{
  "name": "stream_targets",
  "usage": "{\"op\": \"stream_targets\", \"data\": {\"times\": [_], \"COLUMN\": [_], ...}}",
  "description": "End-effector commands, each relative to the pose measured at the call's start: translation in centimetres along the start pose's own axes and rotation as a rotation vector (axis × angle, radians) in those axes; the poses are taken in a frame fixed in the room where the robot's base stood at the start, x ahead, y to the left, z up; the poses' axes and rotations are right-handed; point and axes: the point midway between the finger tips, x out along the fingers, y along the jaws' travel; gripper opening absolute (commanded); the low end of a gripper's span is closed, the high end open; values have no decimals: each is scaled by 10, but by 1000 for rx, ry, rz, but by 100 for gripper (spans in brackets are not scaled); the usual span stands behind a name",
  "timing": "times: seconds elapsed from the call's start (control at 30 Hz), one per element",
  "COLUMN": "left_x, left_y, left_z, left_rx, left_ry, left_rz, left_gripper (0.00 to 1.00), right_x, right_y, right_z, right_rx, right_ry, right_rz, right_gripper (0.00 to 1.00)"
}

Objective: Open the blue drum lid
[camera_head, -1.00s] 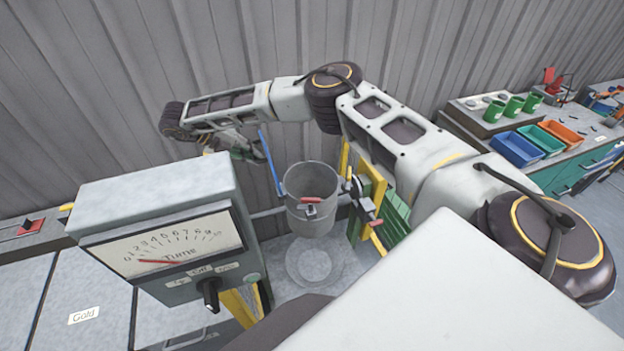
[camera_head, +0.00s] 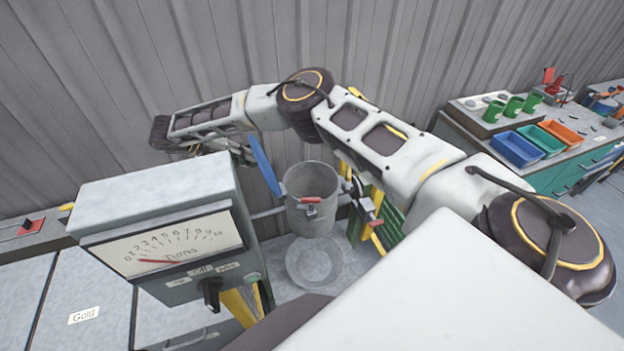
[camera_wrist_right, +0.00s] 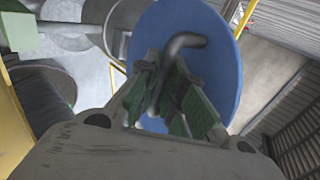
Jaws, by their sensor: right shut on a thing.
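The blue lid (camera_head: 264,166) stands steeply tilted at the left of the open grey drum (camera_head: 311,215) in the head view. The lid is clear of the drum's mouth. In the right wrist view the lid (camera_wrist_right: 215,75) shows as a broad blue disc with a bent grey handle (camera_wrist_right: 186,42). My right gripper (camera_wrist_right: 165,88) has its green fingers shut on that handle. In the head view this gripper is mostly hidden behind the lid and my arm. My left gripper is not in view.
A grey box with a "Turns" dial (camera_head: 180,245) stands close at the left of the drum. A red-handled clamp (camera_head: 311,202) sits on the drum's front. A corrugated wall (camera_head: 420,60) is behind. A bench with coloured bins (camera_head: 516,148) is at the right.

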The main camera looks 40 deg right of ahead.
Motion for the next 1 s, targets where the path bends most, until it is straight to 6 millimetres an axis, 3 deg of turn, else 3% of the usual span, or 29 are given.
{"op": "stream_targets", "data": {"times": [1.0], "left_x": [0], "left_y": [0], "left_z": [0], "left_rx": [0], "left_ry": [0], "left_rz": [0], "left_gripper": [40], "right_x": [-3], "right_y": [23], "right_z": [-2], "right_rx": [-4], "right_ry": [5], "right_rz": [-96], "right_gripper": [0]}}
